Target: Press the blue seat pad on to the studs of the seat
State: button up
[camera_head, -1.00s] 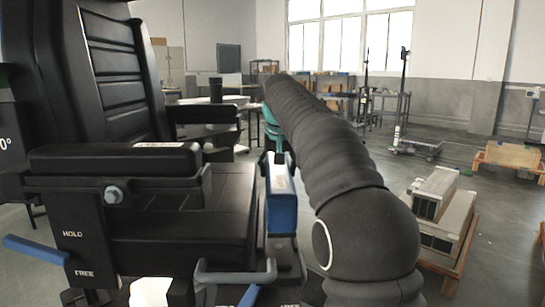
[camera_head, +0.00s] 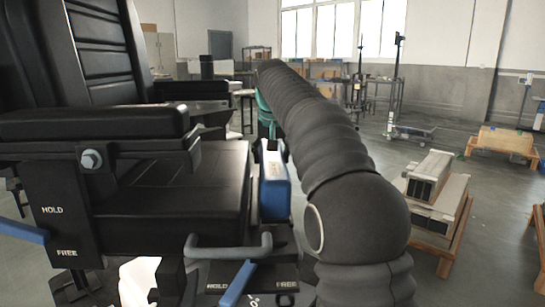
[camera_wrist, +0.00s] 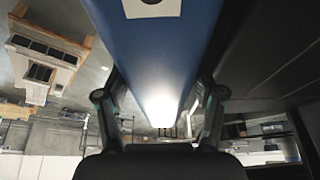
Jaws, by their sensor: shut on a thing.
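The blue seat pad (camera_head: 274,188) stands on edge at the right side of the black seat (camera_head: 190,190) in the head view. It has a pale upper end and a white label. In the wrist view the blue pad (camera_wrist: 170,45) runs between the two fingers of my gripper (camera_wrist: 160,88), which is shut on it. In the head view my arm hides most of the gripper. I cannot tell whether the pad touches the seat. The studs do not show in either view.
A black armrest (camera_head: 95,122) with a bolted bracket is over the seat's left side. A grey bar handle (camera_head: 228,248) and a blue lever (camera_head: 238,284) are low in front. A pallet with grey metal parts (camera_head: 432,190) stands at right.

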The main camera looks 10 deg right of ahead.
jog(key=shift+f, duration=0.25)
jog(key=shift+s+f+b, duration=0.2)
jog(key=shift+f+b, duration=0.25)
jog(key=shift+f, duration=0.05)
jog(key=shift+f+b, duration=0.45)
jog(key=shift+f, duration=0.9)
dwell(1.6)
jog(key=shift+f+p, duration=0.3)
jog(key=shift+p, duration=0.1)
dwell(1.9)
jog(key=o, duration=1.8)
jog(key=shift+a+r, duration=0.1)
jog(key=shift+r, duration=0.15)
jog(key=shift+r+p, duration=0.3)
jog(key=shift+p, duration=0.2)
jog(key=shift+r+p, duration=0.6)
jog(key=shift+p, duration=0.05)
